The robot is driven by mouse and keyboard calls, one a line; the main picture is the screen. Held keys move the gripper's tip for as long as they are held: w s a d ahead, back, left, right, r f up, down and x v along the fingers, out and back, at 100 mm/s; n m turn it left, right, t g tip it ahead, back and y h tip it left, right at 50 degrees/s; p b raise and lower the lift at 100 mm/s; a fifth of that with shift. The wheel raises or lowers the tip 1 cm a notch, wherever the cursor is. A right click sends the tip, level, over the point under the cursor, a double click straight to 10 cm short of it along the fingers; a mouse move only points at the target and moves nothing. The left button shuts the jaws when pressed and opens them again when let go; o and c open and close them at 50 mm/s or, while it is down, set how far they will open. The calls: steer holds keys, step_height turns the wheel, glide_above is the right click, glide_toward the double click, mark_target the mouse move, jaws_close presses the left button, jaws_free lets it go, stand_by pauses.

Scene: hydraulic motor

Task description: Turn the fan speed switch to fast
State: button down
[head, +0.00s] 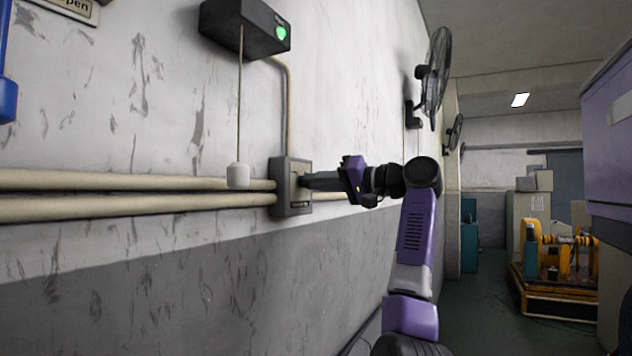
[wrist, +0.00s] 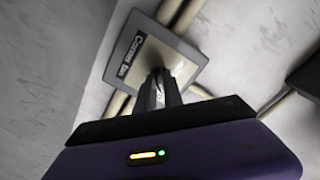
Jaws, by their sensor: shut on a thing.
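The fan speed switch box (head: 291,198) is a grey square unit on the wall, where the beige pipes meet it. It also shows in the wrist view (wrist: 137,76), with a label plate on one side and a pale face. My gripper (head: 305,180) reaches the box from the right. Its fingers (wrist: 158,88) are close together at the middle of the face, shut on the switch knob. The knob is mostly hidden by the fingers, so its setting cannot be read.
Beige pipes (head: 130,207) run along the wall. A black box with a green light (head: 250,28) hangs above, with a cord and white pull weight (head: 238,176) left of the switch. Wall fans (head: 436,75) are at upper right. A yellow machine (head: 560,255) stands at the right on the floor.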

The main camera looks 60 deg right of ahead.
steer(key=shift+f, duration=0.1)
stand_by(0.4)
steer(key=c, duration=1.5)
jaws_free()
steer(key=shift+o, duration=0.2)
steer(key=s+b, duration=0.3)
steer(key=s, duration=0.5)
steer(key=shift+d, duration=0.15)
